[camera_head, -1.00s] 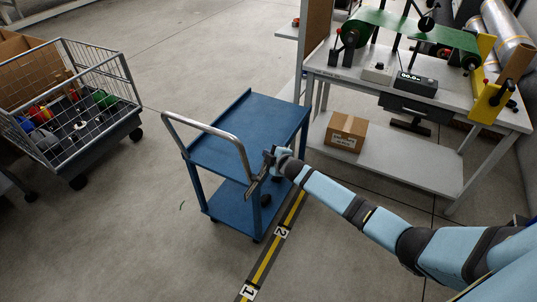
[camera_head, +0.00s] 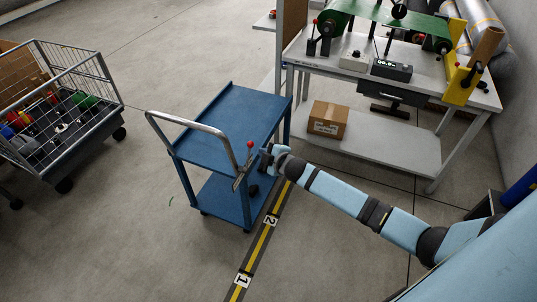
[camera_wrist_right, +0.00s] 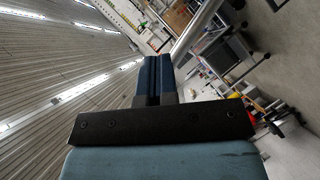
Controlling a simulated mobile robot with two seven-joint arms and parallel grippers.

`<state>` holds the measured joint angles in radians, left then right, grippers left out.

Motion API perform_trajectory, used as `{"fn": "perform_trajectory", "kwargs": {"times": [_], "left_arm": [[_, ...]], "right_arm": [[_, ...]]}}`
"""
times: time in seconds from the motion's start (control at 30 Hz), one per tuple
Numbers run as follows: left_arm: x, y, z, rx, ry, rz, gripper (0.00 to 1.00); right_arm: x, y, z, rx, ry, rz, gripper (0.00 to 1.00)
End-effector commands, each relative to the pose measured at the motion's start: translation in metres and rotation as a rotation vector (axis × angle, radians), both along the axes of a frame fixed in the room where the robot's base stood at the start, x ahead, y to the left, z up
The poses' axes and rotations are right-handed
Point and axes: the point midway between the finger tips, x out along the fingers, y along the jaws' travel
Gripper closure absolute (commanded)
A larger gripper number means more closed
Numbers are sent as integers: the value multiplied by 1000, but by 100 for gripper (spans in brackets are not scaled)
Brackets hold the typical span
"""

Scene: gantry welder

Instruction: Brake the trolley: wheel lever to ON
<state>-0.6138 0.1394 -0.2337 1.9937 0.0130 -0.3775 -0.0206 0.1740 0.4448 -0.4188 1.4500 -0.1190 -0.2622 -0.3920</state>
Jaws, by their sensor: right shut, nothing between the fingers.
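The blue trolley (camera_head: 210,138) stands on the floor in the middle of the head view, with two shelves and a bent grey handle (camera_head: 196,124). A lever with a red knob (camera_head: 249,144) sits at its near right corner, beside the handle. The knob points up and the lever slants. My right gripper (camera_head: 264,157) is shut and empty, just right of the lever. I cannot tell whether they touch. In the right wrist view the closed fingers (camera_wrist_right: 154,78) show in front of a grey bar. Any ON marking is too small to read. My left gripper is out of view.
A wire cart (camera_head: 75,125) with coloured parts stands at the left. A workbench (camera_head: 425,80) with a green machine is at the back right, a cardboard box (camera_head: 327,119) on its lower shelf. A yellow-black floor strip (camera_head: 258,245) runs beside the trolley.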

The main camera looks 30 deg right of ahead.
Motion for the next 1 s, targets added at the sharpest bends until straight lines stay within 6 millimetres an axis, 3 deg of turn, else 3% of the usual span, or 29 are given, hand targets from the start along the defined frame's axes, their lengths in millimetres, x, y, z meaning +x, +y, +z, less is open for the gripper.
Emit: {"fn": "perform_trajectory", "kwargs": {"times": [0.2, 0.8, 0.9, 1.0], "left_arm": [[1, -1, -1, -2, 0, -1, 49], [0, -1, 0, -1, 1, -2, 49], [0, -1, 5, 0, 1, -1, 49], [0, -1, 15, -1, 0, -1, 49]], "right_arm": [[-19, -3, 8, 0, 0, 1, 100], [-23, -2, 8, 7, 3, 1, 100], [-40, 11, 2, 56, 28, -4, 100], [-81, 37, -8, 167, 84, -20, 100]]}}
